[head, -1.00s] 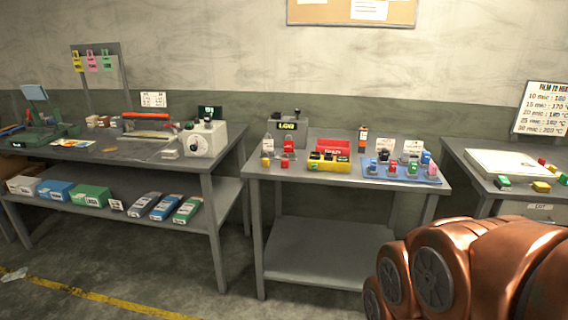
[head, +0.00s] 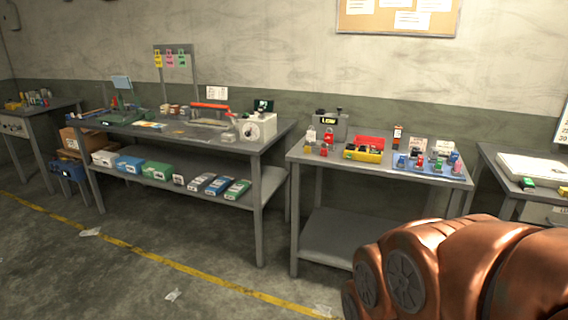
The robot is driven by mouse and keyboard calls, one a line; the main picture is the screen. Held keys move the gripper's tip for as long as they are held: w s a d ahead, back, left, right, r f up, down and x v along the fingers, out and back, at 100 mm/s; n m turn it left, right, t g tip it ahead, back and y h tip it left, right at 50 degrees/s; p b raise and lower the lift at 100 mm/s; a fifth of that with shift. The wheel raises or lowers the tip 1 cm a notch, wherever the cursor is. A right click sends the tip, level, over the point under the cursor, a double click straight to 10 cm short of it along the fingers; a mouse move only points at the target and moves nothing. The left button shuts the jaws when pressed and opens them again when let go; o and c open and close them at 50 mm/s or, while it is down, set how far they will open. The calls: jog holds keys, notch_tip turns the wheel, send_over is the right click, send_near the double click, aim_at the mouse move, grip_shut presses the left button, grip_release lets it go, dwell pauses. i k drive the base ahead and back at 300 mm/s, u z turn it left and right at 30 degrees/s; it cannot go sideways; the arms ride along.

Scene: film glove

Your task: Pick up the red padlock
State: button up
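Several small padlock-like items stand on the middle table (head: 310,158), too small to tell apart surely. A red one (head: 328,137) stands in front of the grey box with a lit label (head: 329,124). A smaller red item (head: 323,151) is at the table's front left. Another red item (head: 420,160) is among blue, green and pink ones on the blue mat (head: 455,178) at the right. I cannot tell which is the task's red padlock. My gripper is not in view; only my copper-coloured arm shows at the lower right.
A yellow and red box (head: 364,154) holds dark items on the middle table. A long workbench (head: 188,130) with a white machine (head: 258,128) stands to the left. Another table with a white slab (head: 530,168) is at the right.

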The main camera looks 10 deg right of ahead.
aim_at(324, 151)
jog(key=u, duration=0.25)
jog(key=k, duration=0.5)
jog(key=z, duration=0.75)
jog(key=i, duration=1.7)
jog(key=u, duration=1.2)
jog(key=i, duration=0.45)
jog(key=u, duration=0.45)
